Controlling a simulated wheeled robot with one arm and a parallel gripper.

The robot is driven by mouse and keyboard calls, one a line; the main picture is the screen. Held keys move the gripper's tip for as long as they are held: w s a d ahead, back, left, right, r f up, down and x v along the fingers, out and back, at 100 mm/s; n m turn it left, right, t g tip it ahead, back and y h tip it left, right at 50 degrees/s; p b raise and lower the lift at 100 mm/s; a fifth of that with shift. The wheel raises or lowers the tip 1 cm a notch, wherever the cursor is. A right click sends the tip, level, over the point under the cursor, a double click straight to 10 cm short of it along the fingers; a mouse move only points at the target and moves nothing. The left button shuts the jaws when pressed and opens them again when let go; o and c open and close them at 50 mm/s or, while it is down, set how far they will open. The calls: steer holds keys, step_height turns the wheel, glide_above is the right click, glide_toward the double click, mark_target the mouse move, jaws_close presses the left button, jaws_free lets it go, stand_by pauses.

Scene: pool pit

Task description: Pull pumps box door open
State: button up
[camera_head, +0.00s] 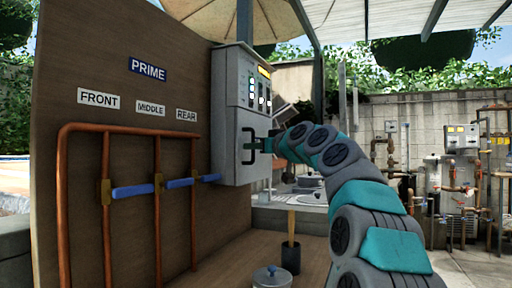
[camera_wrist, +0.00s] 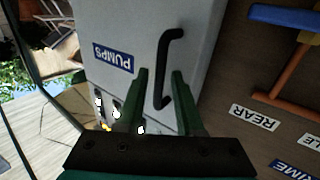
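The grey pumps box (camera_head: 228,105) is mounted at the right edge of a wooden panel, and its door looks closed. In the wrist view the door (camera_wrist: 205,40) carries a blue PUMPS label (camera_wrist: 112,58) and a black bar handle (camera_wrist: 163,70). My gripper (camera_wrist: 160,73) has its two green fingers apart, with the lower part of the handle showing between them. No grip on the handle is visible. In the head view my gripper (camera_head: 262,145) is close beside the handle (camera_head: 245,146); exact contact cannot be told.
Copper pipes (camera_head: 110,128) with blue valve levers (camera_head: 132,190) run along the wooden panel (camera_head: 130,30) left of the box.

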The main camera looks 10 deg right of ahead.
jaws_close()
stand_by(1.1)
